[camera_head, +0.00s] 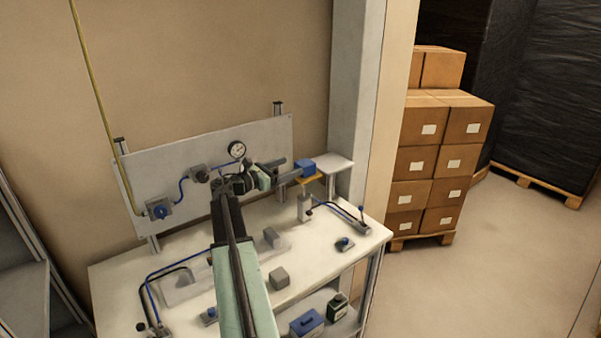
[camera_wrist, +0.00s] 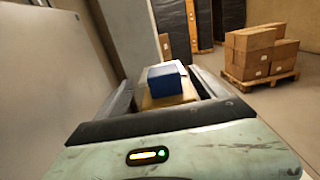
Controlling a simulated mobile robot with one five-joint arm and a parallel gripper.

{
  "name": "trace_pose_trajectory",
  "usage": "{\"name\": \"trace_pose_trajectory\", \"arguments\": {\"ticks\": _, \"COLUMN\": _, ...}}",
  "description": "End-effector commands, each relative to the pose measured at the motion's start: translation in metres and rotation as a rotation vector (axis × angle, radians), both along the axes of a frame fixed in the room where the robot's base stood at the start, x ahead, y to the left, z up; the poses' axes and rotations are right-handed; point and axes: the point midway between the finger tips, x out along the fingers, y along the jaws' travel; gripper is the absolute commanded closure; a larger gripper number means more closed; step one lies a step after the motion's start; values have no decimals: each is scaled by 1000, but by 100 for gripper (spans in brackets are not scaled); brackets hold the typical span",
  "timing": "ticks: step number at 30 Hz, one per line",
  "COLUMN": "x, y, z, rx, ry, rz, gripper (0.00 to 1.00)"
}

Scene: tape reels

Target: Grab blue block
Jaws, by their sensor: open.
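My gripper (camera_head: 290,169) is open and empty, reaching toward the block from the left. Its fingers (camera_wrist: 167,88) show on both sides of the block in the wrist view. I cannot tell whether either finger touches it.
An upright panel with a gauge (camera_head: 237,150) is behind my arm. Grey blocks (camera_head: 279,278) and hoses lie on the white bench (camera_head: 120,270). Stacked cartons (camera_head: 440,150) stand beyond, at right.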

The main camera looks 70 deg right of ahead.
Motion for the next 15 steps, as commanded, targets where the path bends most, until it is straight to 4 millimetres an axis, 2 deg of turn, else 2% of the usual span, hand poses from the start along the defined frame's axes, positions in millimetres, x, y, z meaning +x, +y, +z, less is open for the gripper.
{"name": "trace_pose_trajectory", "arguments": {"ticks": 4, "x": -11, "y": -16, "z": 0, "rx": 0, "ry": 0, "rz": -3, "gripper": 20}}
{"name": "trace_pose_trajectory", "arguments": {"ticks": 11, "x": -17, "y": -25, "z": -1, "rx": 0, "ry": 0, "rz": 0, "gripper": 20}}
{"name": "trace_pose_trajectory", "arguments": {"ticks": 15, "x": -32, "y": -43, "z": -5, "rx": 0, "ry": 0, "rz": -1, "gripper": 20}}
